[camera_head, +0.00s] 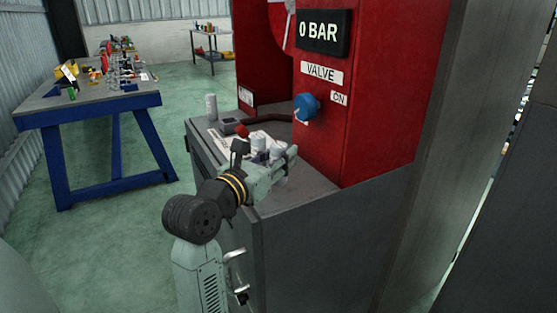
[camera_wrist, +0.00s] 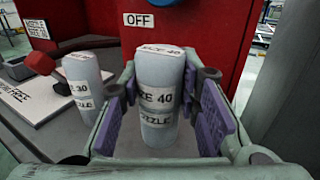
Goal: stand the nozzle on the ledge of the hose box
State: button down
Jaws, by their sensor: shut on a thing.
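In the head view my gripper (camera_head: 283,163) is over the grey ledge (camera_head: 305,185) in front of the red hose box (camera_head: 385,120).
A blue valve knob (camera_head: 306,107) sticks out of the red front. A red-handled part (camera_wrist: 40,62) lies left of the second nozzle. A white cylinder (camera_head: 211,107) stands at the ledge's far corner. A blue workbench (camera_head: 88,108) with several items stands at left.

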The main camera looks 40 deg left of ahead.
jog(key=shift+f, duration=0.85)
jog(key=shift+f, duration=0.15)
jog(key=c, duration=1.2)
grip_release()
